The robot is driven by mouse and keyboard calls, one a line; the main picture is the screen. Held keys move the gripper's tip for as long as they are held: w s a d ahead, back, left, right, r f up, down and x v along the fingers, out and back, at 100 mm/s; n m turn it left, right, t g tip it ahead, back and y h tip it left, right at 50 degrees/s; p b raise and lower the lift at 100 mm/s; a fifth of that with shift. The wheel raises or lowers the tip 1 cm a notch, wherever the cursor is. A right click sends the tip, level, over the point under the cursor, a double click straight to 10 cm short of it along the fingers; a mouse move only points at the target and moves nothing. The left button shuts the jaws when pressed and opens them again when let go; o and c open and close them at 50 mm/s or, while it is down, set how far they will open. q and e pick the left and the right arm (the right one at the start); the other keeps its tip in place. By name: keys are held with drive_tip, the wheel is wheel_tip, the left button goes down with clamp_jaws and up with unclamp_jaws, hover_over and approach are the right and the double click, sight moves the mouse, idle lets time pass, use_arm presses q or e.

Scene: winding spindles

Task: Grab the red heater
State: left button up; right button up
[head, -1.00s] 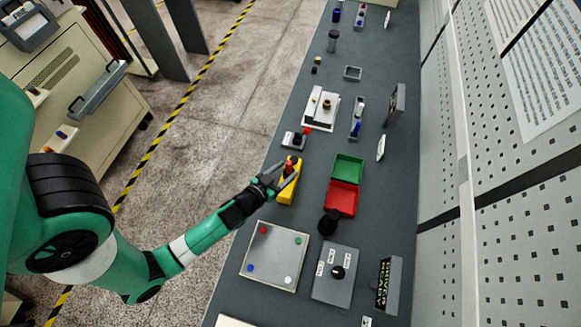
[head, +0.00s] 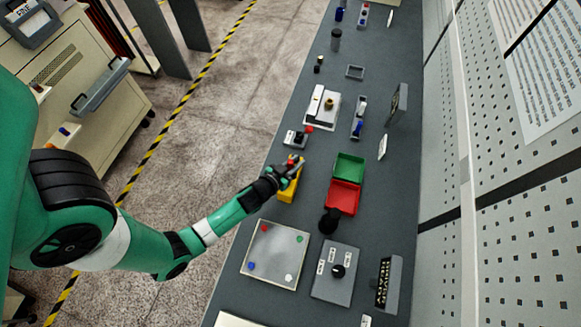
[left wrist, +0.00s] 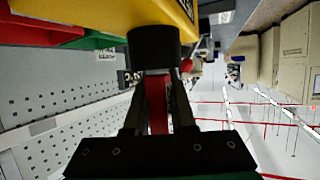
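The red heater appears to be the red part (head: 291,159) with a black end at the yellow stand (head: 288,192), near the table's left edge in the head view. My left gripper (head: 297,167) is right at it, over the stand. In the left wrist view the red part (left wrist: 157,105) lies between the two dark fingers of my left gripper (left wrist: 157,90), below a black cylinder (left wrist: 153,48) and the yellow stand (left wrist: 110,12). Whether the fingers press on the red part is not clear. My right gripper is in no view.
A green bin (head: 349,167) and a red bin (head: 343,196) stand right of the stand. A small grey switch box (head: 295,138) is just behind it. A square plate (head: 275,255) and a grey dial box (head: 335,274) lie in front. A perforated wall borders the right.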

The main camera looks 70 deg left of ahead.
sight(292, 160)
use_arm(q)
clamp_jaws()
drive_tip(key=shift+r+p, duration=0.35)
drive_tip(key=shift+r, duration=0.15)
wheel_tip(292, 160, up, 3)
drive_tip(key=shift+f+p, duration=0.15)
drive_tip(key=shift+p, duration=0.65)
drive_tip(key=s+d+r, duration=0.2)
drive_tip(key=r, duration=0.1)
drive_tip(key=d+r, duration=0.1)
drive_tip(key=d, duration=0.1)
drive_tip(key=shift+s+r, duration=0.4)
drive_tip(key=s+d+r, duration=0.4)
drive_tip(key=s+d, duration=0.1)
drive_tip(key=d, duration=0.2)
drive_tip(key=shift+s+r, duration=0.3)
drive_tip(key=shift+s, duration=0.05)
